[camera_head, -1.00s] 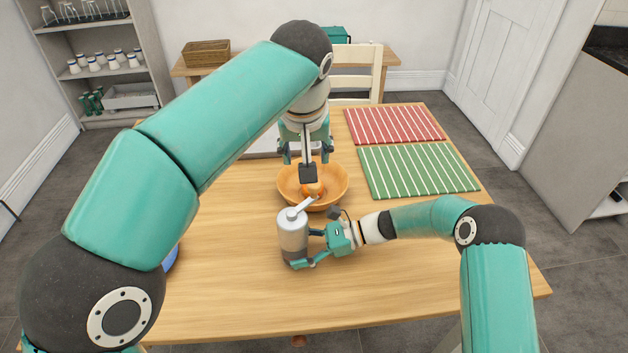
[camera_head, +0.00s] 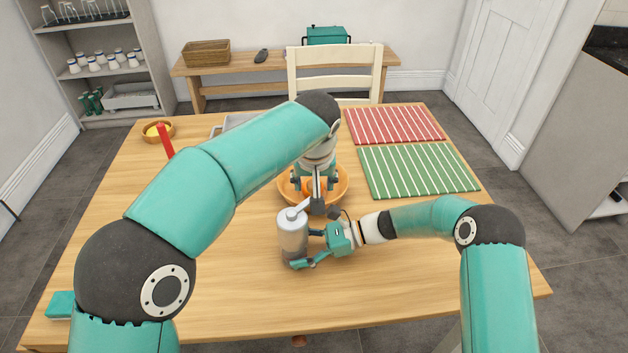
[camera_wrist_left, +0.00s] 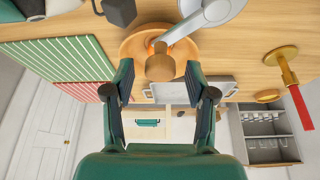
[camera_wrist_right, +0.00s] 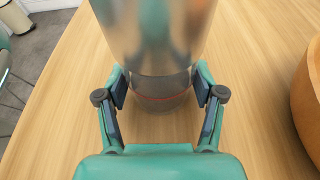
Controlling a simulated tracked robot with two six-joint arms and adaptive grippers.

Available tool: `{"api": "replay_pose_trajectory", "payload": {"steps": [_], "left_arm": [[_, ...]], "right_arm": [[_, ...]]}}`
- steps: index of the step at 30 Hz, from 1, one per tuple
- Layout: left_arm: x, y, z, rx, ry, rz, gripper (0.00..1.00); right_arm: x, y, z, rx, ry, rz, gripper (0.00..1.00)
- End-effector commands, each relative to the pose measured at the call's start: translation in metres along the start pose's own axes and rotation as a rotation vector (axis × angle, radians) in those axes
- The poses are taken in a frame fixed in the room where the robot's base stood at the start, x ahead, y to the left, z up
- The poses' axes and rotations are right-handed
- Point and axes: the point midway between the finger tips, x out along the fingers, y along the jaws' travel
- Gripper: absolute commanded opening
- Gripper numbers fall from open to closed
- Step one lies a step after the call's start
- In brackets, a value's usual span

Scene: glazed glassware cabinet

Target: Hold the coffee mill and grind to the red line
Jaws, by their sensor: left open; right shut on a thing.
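The coffee mill (camera_head: 293,240) is a silver cylinder standing upright on the table, with a crank arm (camera_head: 298,210) on top. In the right wrist view, a red line (camera_wrist_right: 160,98) runs around its clear lower part; I cannot tell how full it is. My right gripper (camera_head: 308,250) is shut on the mill's lower body. In the left wrist view, the crank ends in a wooden knob (camera_wrist_left: 160,65). My left gripper (camera_wrist_left: 166,92) is open, its fingertips close to the knob with one on either side. The knob is hidden in the head view.
A wooden bowl (camera_head: 342,192) with orange contents stands just behind the mill, under my left gripper. Green (camera_head: 418,170) and red (camera_head: 395,125) striped mats lie at right. A red upright stick (camera_head: 165,140) stands back left.

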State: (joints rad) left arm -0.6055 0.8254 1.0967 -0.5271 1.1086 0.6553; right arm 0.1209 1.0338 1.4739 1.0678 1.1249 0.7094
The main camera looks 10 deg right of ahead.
Motion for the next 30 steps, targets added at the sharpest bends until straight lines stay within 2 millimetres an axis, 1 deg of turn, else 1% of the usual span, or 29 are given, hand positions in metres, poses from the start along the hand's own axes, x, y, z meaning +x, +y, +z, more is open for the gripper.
{"api": "replay_pose_trajectory", "payload": {"steps": [8, 11, 18, 30], "left_arm": [[0.0016, -0.0002, -0.0002, -0.001, 0.001, 0.000, 0.56], [0.0015, -0.0002, -0.0002, -0.001, 0.000, 0.000, 0.41], [0.0013, -0.0001, -0.0002, -0.001, 0.000, 0.001, 0.01], [0.0008, 0.0004, 0.0002, 0.009, 0.000, 0.006, 0.00]], "right_arm": [[0.0000, -0.0001, 0.0002, 0.000, 0.000, 0.000, 0.48], [-0.0001, -0.0001, 0.0001, 0.000, 0.000, 0.000, 0.48], [-0.0001, -0.0001, 0.0001, 0.000, 0.000, 0.000, 0.48], [-0.0002, -0.0002, 0.0001, 0.000, 0.000, -0.001, 0.48]]}}
